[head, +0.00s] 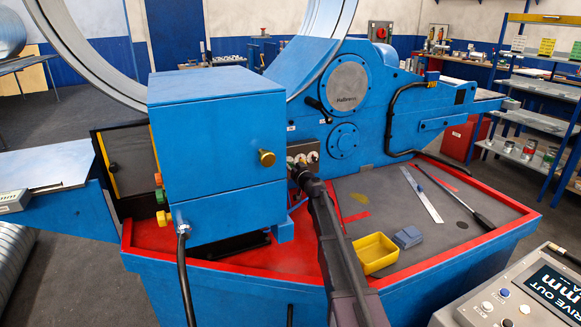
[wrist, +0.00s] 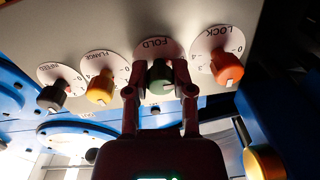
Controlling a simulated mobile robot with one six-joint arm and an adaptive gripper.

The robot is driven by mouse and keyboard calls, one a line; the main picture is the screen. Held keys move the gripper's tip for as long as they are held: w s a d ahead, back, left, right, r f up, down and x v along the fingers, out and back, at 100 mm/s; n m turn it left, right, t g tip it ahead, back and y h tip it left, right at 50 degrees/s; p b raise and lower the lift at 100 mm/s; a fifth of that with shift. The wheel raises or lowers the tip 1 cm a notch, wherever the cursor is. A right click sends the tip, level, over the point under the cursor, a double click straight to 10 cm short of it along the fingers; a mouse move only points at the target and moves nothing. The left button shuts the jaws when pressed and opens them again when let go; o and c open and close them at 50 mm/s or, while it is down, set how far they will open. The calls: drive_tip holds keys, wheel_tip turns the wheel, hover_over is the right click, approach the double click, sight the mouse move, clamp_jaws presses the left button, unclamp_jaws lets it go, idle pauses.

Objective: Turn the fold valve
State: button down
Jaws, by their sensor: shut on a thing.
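The fold valve is a green knob (wrist: 158,76) under a round white label reading FOLD, in the middle of the wrist view. My gripper (wrist: 160,90) has one finger on each side of this knob and is shut on it. The knob's white pointer mark is partly visible; its exact setting is hard to read. In the head view my gripper (head: 299,168) reaches the small valve panel (head: 303,152) right of the blue cabinet, and hides most of the fold knob there.
The blue cabinet (head: 215,130) stands beside my arm. A yellow tray (head: 374,252) lies on the red-rimmed bench.

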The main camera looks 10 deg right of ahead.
drive_tip(key=shift+w, duration=0.1)
drive_tip(key=shift+c, duration=2.4)
unclamp_jaws()
drive_tip(key=v, duration=1.2)
